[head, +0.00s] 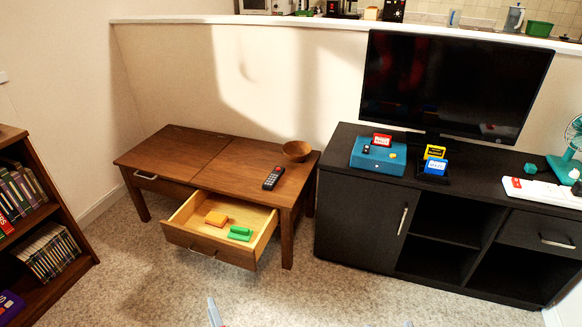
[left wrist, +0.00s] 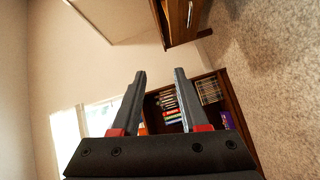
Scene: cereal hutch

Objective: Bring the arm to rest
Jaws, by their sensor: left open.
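My left gripper (head: 214,312) shows only as a grey fingertip at the bottom edge of the head view. In the left wrist view its two grey fingers with red bases (left wrist: 160,72) stand apart, with nothing between them. The fingers point toward a bookcase in the background and touch nothing. A small grey tip at the bottom edge of the head view, right of centre, seems to be my right gripper (head: 408,323); its jaws are hidden.
A wooden table (head: 165,147) has an open drawer (head: 213,253) holding an orange block (head: 216,218) and a green object (head: 240,233). A remote (head: 273,178) and bowl (head: 296,150) lie on top. A bookcase (head: 45,217) stands left, a black TV cabinet (head: 357,217) right. Carpet between is clear.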

